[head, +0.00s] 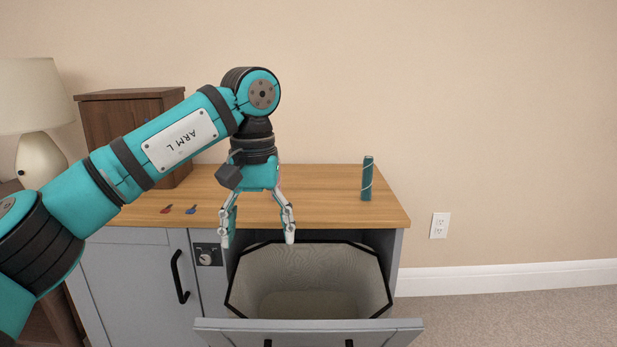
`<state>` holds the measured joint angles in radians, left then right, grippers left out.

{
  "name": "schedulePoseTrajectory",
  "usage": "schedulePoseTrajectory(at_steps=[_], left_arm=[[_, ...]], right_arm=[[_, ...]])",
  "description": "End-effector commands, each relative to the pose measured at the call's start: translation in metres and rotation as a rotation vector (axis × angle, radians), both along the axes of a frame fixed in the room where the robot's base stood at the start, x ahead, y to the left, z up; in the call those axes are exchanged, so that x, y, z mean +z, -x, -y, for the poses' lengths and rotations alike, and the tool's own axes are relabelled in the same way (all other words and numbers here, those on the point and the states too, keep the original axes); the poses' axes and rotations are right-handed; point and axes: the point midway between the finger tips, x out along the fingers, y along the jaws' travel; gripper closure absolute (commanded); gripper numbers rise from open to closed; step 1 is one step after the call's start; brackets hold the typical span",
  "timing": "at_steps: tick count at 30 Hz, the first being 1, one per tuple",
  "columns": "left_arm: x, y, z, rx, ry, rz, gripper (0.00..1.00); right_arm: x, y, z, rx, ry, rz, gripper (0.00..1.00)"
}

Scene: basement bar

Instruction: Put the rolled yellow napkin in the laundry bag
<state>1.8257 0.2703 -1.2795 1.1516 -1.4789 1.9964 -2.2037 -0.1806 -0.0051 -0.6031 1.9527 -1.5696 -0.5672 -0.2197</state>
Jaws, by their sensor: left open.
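The laundry bag (250,276) is a pale, black-rimmed liner standing open in the pulled-out front of the grey cabinet. Its visible inside looks empty, with a pale bottom. I see no yellow napkin. A rolled teal cloth with a light tie (367,180) stands upright on the right of the wooden top. My left gripper (258,240) points down with its fingers spread and nothing between them. In the picture its fingertips overlap the bag's back left rim; its exact height cannot be told. My right gripper is out of view.
The wooden counter top (310,190) is mostly clear. A small red item (166,209) and a blue one (191,210) lie at its front left. A brown wooden box (105,125) and a lamp (35,100) stand left. The tilted-out front panel (310,328) juts forward.

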Motion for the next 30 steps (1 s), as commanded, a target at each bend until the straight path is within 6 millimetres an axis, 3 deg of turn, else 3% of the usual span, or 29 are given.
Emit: schedulePoseTrajectory(at_steps=[24, 30], left_arm=[[0.001, 0.100, -0.072, 0.002, 0.000, 0.002, 0.23], [0.000, 0.113, -0.081, 0.001, 0.000, 0.000, 0.23]], right_arm=[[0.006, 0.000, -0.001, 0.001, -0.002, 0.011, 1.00], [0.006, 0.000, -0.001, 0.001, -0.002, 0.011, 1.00]])
